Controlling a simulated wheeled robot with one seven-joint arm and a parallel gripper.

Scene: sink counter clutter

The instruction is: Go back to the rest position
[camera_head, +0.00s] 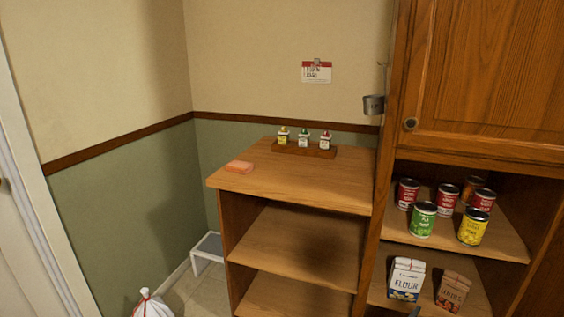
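My gripper and arm do not show in the head view, so its pose and whether it holds anything cannot be seen. The view looks onto a wooden shelf unit (330,185) in the corner of the room. On its top stand three small bottles in a wooden tray (322,152), with yellow, green and red marks.
A tall wooden cabinet (484,80) stands on the right, with several cans and a flour bag (406,280) and brown bag (453,292) on its open shelves. A metal item (373,104) sticks out from its side. A white step stool (208,248) and white sack (152,305) are on the floor.

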